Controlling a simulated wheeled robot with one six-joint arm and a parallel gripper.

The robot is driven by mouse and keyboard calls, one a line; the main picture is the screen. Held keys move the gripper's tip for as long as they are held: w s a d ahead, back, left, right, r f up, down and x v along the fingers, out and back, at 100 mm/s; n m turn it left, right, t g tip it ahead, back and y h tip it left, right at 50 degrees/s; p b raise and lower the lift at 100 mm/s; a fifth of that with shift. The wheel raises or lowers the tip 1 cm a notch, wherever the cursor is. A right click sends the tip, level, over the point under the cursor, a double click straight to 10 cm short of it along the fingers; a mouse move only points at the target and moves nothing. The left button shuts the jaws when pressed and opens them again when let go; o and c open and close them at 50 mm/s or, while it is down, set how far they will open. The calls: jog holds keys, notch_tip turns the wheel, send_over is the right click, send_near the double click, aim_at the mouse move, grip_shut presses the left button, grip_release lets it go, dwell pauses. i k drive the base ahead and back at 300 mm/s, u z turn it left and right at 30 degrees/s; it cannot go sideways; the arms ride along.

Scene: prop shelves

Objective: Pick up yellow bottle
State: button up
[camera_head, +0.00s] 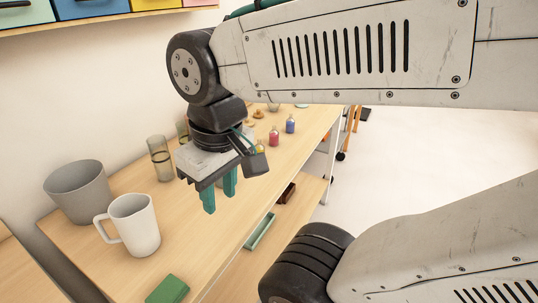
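My gripper (219,195) hangs pointing down over the shelf top, its two teal fingers apart with nothing between them. A small yellow patch (260,148) shows just behind the gripper's body, next to a red bottle (274,138). It seems to be the yellow bottle, mostly hidden by the gripper. The gripper is nearer to the camera than this patch and to its left in the picture.
A blue bottle (291,124) stands behind the red one. A white mug (132,224), a grey pot (79,190) and a glass (159,158) stand at left. A green block (168,289) lies in front.

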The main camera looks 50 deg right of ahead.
aim_at(260, 147)
jog(key=z, duration=1.1)
